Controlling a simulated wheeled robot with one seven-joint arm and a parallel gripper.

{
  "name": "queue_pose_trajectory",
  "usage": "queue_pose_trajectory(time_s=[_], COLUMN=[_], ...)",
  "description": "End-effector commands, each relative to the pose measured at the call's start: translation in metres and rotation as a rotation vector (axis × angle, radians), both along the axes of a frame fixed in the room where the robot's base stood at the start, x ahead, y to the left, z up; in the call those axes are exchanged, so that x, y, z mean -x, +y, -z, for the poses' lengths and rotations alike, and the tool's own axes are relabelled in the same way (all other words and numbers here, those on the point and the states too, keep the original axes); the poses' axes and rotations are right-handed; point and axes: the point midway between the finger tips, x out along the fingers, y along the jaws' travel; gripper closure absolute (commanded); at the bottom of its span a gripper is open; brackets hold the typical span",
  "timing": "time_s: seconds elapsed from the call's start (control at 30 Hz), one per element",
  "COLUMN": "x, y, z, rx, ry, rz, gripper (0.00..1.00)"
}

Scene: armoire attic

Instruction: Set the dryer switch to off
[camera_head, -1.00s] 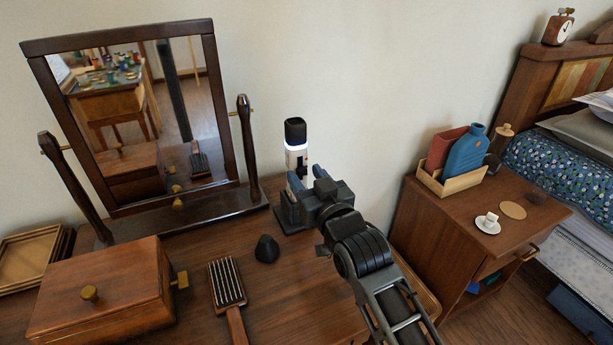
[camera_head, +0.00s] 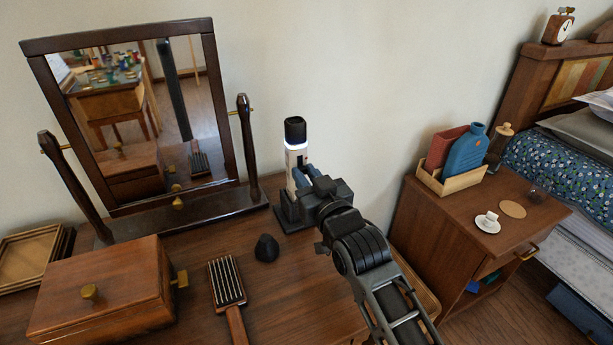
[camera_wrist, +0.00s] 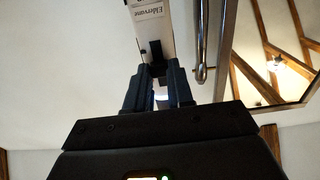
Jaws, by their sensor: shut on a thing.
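The dryer (camera_head: 296,158) is a white upright body with a black top and a glowing white ring, standing in a dark dock (camera_head: 287,214) on the dresser beside the mirror. In the wrist view its white body (camera_wrist: 149,28) carries a label, with a small black switch (camera_wrist: 156,48) below the label. My gripper (camera_head: 300,179) is at the dryer's right side. In the wrist view, my gripper's (camera_wrist: 158,74) blue-grey fingers are close together at the black switch, shut on it. The fingertips partly hide the switch, so its setting cannot be told.
A framed tilting mirror (camera_head: 130,120) stands left of the dryer. A small dark cone (camera_head: 266,248), a brush (camera_head: 228,285) and a wooden box (camera_head: 105,295) lie in front. The wall (camera_head: 350,90) is close behind. A nightstand (camera_head: 450,235) is at the right.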

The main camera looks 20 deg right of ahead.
Motion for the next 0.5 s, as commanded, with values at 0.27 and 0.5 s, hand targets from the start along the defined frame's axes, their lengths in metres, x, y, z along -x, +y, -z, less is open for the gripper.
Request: queue_pose_trajectory(time_s=[0.27, 0.5], x=[0.0, 0.0], y=[0.0, 0.0], z=[0.003, 0.026], rx=[0.0, 0.0], ry=[0.001, 0.002], rz=[0.0, 0.0], gripper=[1.0, 1.0])
